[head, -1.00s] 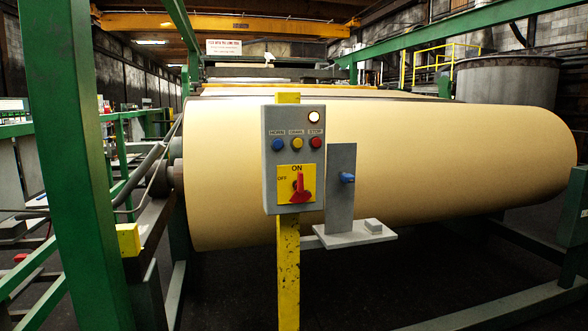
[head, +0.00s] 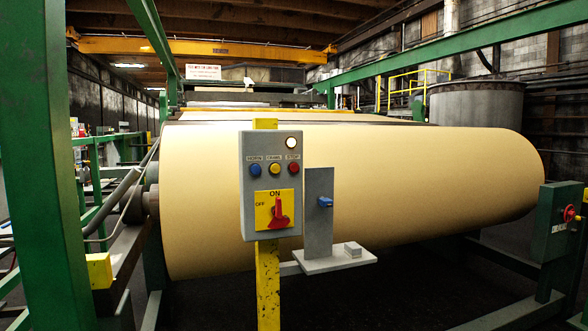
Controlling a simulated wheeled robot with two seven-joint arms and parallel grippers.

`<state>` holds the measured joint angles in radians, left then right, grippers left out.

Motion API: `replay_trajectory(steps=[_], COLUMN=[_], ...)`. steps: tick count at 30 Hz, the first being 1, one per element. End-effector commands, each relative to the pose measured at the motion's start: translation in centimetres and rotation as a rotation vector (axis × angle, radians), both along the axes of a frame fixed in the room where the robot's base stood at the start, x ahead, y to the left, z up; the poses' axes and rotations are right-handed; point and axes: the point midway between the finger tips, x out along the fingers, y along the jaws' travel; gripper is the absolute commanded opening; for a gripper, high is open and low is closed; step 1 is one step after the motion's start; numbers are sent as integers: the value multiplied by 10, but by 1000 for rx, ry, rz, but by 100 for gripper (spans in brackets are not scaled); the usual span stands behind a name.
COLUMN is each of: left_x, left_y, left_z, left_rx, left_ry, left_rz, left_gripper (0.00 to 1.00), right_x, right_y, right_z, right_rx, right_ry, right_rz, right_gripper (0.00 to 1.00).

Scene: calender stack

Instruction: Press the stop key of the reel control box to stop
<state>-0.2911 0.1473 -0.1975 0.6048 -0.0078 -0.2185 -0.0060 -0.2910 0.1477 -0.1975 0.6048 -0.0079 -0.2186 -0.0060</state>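The grey reel control box (head: 247,205) stands on a yellow post (head: 267,285) left of the middle in the head view. Along its upper part are a blue key (head: 255,170), a yellow key (head: 275,169) and the red stop key (head: 293,168) under the label STOP. A round lamp (head: 291,143) above the stop key looks lit. A red rotary switch (head: 278,213) sits on a yellow ON/OFF plate (head: 262,198) below. Neither of my grippers is in view.
A large cream paper roll (head: 430,185) lies right behind the box. A grey bracket (head: 319,190) with a blue knob (head: 325,202) and a small shelf (head: 330,262) stands right of the box. A green post (head: 45,170) rises at left. A green panel (head: 556,235) stands at far right.

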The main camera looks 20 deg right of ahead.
Motion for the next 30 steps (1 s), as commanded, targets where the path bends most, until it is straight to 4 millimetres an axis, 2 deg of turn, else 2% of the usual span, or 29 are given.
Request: replay_trajectory(steps=[1,7,30], left_x=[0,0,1], left_y=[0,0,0], left_z=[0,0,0], left_rx=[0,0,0], left_ry=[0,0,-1], left_rz=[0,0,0], left_gripper=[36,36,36], right_x=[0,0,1], right_y=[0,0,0], right_z=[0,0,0], right_rx=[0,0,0], right_ry=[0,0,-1], right_rz=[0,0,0], right_gripper=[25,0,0])
